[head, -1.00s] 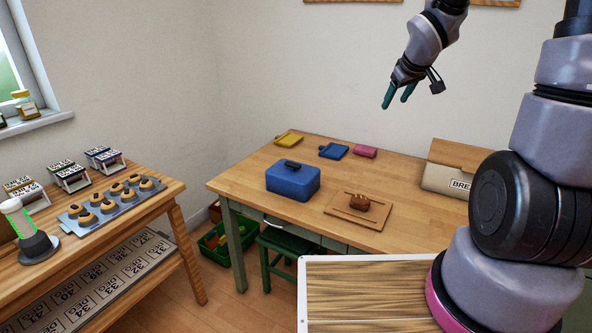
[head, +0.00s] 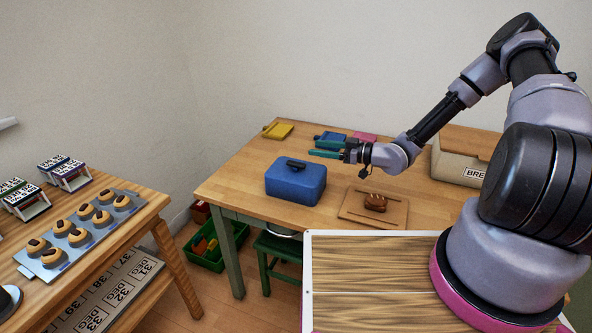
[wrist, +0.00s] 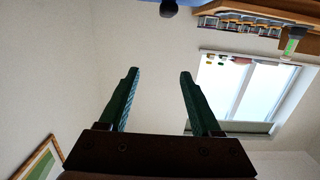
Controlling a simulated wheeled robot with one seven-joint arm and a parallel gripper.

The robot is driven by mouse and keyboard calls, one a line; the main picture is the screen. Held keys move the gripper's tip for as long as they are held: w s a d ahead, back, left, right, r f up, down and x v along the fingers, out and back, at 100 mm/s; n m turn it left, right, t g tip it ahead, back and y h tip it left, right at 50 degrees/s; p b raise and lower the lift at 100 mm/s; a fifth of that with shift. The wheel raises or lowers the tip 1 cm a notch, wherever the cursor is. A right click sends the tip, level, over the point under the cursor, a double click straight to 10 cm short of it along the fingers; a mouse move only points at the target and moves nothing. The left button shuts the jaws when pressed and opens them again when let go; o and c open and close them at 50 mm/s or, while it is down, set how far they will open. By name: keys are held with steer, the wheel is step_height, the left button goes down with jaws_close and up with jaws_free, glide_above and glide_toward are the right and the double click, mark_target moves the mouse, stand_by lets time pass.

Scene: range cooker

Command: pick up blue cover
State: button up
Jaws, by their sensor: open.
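A blue box-shaped cover (head: 296,184) with a black handle (head: 296,164) on top stands on the wooden table. A flat blue item (head: 328,136) lies farther back, partly hidden by my gripper. My gripper (head: 312,149) appears above the table, behind and to the right of the blue cover's handle, with its fingers pointing left. It is apart from the cover. In the wrist view my gripper (wrist: 159,72) has its two green fingers spread, with nothing between them; the cover does not show there.
A yellow item (head: 278,130), a pink item (head: 364,138) and a bread box (head: 455,172) are at the back. A side table at left holds a tray of buns (head: 54,257).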

steer(key=y, duration=0.1)
glide_toward(287, 162)
steer(key=shift+w+a+f, duration=0.1)
steer(key=shift+w+f, duration=0.3)
steer(key=x, duration=0.6)
steer(key=shift+w+a+r, duration=0.1)
steer(key=shift+w+a, duration=0.05)
steer(key=shift+a, duration=0.1)
jaws_close()
